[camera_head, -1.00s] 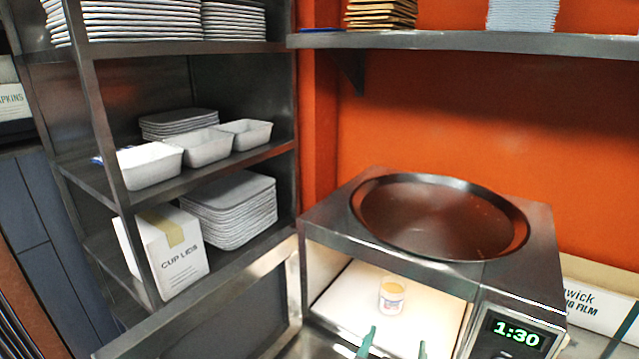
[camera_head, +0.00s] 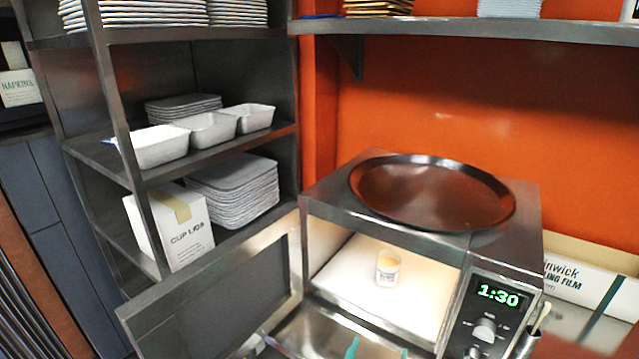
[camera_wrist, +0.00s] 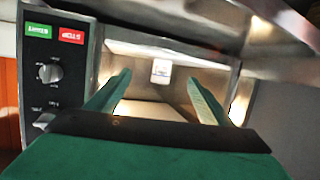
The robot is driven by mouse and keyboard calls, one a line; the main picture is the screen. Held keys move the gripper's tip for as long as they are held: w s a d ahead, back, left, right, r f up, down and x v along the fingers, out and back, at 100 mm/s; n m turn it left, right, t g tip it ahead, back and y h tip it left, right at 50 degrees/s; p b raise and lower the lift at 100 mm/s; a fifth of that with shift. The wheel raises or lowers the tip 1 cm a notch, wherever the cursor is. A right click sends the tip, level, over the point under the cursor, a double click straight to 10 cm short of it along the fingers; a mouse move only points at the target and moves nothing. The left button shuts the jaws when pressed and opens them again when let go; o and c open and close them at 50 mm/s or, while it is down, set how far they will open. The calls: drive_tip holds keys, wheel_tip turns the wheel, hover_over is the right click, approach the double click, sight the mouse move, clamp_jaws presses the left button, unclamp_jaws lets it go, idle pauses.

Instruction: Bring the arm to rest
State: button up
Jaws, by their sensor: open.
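My gripper (camera_head: 378,350) shows only as two green fingertips at the bottom edge of the head view, in front of the open microwave (camera_head: 455,300). In the wrist view my gripper (camera_wrist: 155,98) has its two green fingers spread apart with nothing between them, pointing at the microwave's lit opening. A small cup (camera_head: 387,268) with yellowish contents stands upright inside the microwave; it also shows in the wrist view (camera_wrist: 161,71), beyond the fingertips and apart from them. The rest of my arm is hidden in the head view.
The microwave door (camera_head: 215,305) hangs open to the left. A large dark round tray (camera_head: 432,195) lies on top of the microwave. A shelf rack (camera_head: 125,165) with plates, tubs and a cup lids box (camera_head: 170,228) stands left. A film box (camera_head: 590,290) lies right.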

drive_tip(key=s+a+f+n+y, duration=0.1)
drive_tip(key=s+a+f+y, duration=0.1)
drive_tip(key=s+a+f, duration=0.35)
drive_tip(key=s+a+f+n+y, duration=0.1)
drive_tip(key=s+a+f+n, duration=0.15)
drive_tip(key=s+f, duration=0.65)
drive_tip(key=s+a+r+y, duration=0.1)
drive_tip(key=s+a, duration=0.1)
drive_tip(key=s, duration=0.7)
drive_tip(key=s+a+r+t, duration=0.1)
drive_tip(key=s+a, duration=0.1)
drive_tip(key=s, duration=0.8)
drive_tip(key=shift+a+r+t+y, duration=0.3)
drive_tip(key=shift+y, duration=0.1)
